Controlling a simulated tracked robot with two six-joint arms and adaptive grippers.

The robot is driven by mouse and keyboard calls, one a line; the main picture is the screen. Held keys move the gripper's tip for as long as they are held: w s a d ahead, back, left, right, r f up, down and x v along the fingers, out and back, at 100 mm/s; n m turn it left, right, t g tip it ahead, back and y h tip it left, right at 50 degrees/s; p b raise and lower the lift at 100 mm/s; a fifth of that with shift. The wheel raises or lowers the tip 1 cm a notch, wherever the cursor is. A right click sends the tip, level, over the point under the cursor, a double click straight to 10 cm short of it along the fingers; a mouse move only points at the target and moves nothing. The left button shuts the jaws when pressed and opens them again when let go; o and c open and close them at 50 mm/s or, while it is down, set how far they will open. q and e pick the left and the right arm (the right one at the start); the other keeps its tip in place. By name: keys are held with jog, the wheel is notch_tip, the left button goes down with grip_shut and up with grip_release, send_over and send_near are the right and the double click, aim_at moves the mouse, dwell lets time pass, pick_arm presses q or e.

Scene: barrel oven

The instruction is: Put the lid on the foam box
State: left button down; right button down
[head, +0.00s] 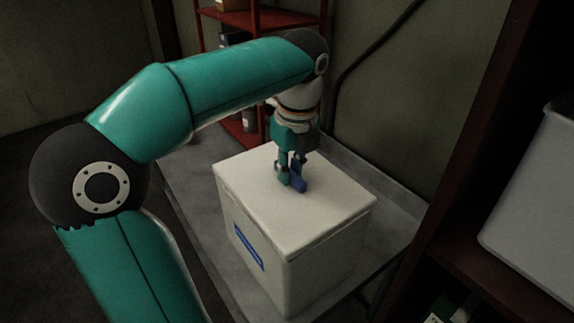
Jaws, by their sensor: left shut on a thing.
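The white foam box (315,270) stands on a grey table, with a blue stripe on its front left side. The white lid (320,212) lies on top of the box and appears to cover its opening, with a thin seam below its edge. My left gripper (291,187) points down at the middle of the lid. It is shut on a blue handle (299,178) on the lid, partly hidden by the fingers. My right gripper is not in view.
The grey table (190,190) has free room left of the box and a raised back edge. A red shelf (265,18) stands behind. At the right, a light grey bin (535,200) sits on a dark red shelf.

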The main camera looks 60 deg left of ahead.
pick_arm(q)
jog(key=c, duration=1.1)
grip_release()
jog(key=o, duration=0.5)
jog(key=shift+r+p, duration=3.5)
jog(key=shift+r, duration=0.05)
grip_shut()
jog(key=shift+f, duration=0.25)
